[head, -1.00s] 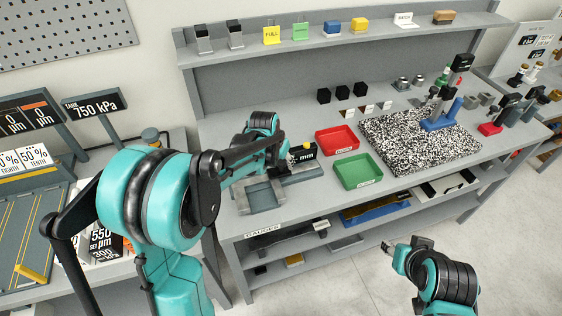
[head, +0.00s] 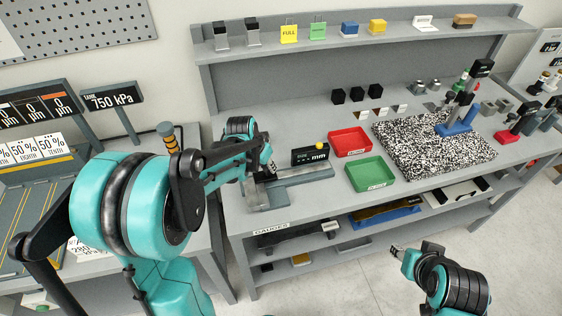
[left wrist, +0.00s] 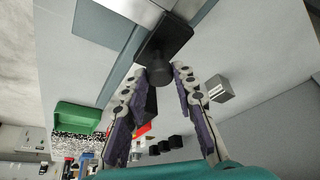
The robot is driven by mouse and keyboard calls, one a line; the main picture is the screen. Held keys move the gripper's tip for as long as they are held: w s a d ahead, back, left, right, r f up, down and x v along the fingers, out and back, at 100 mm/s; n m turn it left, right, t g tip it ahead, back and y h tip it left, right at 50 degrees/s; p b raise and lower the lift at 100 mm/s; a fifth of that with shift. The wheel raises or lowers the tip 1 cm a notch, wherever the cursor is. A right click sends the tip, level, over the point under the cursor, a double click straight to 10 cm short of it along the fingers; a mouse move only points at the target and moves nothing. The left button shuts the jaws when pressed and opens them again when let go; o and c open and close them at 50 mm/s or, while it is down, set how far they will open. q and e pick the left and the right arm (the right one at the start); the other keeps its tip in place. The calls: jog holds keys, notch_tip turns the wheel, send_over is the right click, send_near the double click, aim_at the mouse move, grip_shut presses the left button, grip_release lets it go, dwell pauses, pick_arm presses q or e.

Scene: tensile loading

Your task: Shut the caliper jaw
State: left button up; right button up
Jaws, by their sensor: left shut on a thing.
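The caliper lies on the bench at left centre in the head view, with a grey bar (head: 305,176) and a black "mm" display (head: 310,155). My left gripper (head: 268,168) is at the caliper's left part, and its arm hides some of it. In the left wrist view my left gripper (left wrist: 160,74) has its fingers on either side of a dark round knob (left wrist: 159,73). The knob stands out from a black block (left wrist: 165,38) on the grey bar. The gripper is shut on the knob. My right gripper (head: 397,251) is low in front of the bench, away from the caliper; its fingers are too small to read.
A red tray (head: 350,141) and a green tray (head: 371,174) stand right of the caliper. A speckled plate (head: 405,150) with a blue-based stand (head: 460,122) is farther right. Several black cubes sit behind the trays. A lower shelf holds flat tools.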

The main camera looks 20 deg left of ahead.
pick_arm(q)
jog(key=shift+a, duration=0.1)
jog(key=shift+s, duration=0.1)
jog(key=o, duration=1)
jog(key=shift+a, duration=0.2)
jog(key=shift+s+r, duration=0.15)
jog(key=shift+r, duration=0.25)
jog(key=v, duration=1.1)
jog(key=shift+s, duration=0.1)
